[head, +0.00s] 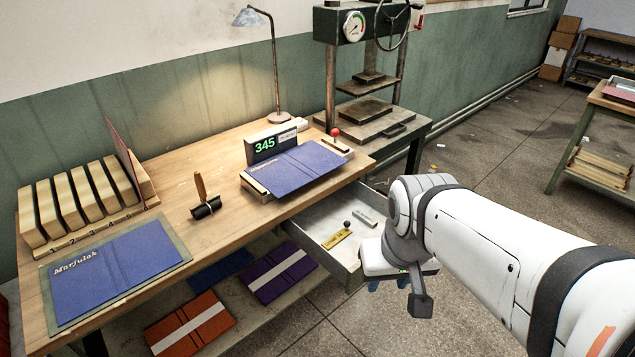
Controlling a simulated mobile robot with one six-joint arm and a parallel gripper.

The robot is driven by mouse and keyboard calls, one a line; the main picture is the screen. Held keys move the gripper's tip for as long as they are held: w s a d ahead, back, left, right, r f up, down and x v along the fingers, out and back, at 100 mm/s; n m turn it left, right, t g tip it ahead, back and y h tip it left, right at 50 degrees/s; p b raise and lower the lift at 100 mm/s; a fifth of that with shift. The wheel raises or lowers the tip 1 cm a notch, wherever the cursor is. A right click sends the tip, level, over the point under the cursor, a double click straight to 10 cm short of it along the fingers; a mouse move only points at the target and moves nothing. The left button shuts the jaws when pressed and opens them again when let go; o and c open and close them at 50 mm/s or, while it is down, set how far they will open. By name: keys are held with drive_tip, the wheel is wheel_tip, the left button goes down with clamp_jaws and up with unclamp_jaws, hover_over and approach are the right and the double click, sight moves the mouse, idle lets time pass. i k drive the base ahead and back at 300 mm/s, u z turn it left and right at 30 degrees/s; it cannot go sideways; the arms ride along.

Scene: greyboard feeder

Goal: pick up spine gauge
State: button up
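An open drawer (347,267) sticks out from the right end of the wooden bench. In it lies a brass-yellow gauge-like piece with a black knob (337,239), which looks like the spine gauge. A small light grey piece (365,218) lies deeper in the drawer, apart from it. My gripper (387,285) is just right of the drawer's front, pointing down. Its two blue fingertips show apart with nothing seen between them. Part of the gripper is hidden by my arm, and my arm may hide part of the drawer's right side.
The bench (225,232) holds a blue cover on a scale reading 345 (266,144), a wooden-handled tool (204,196), a slotted rack (80,208) and another blue cover (115,268). Coloured covers lie on the lower shelf. A press (366,110) stands behind.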

sight(329, 243)
drive_tip(key=z, duration=0.05)
drive_tip(key=i, duration=1)
drive_tip(key=u, duration=0.05)
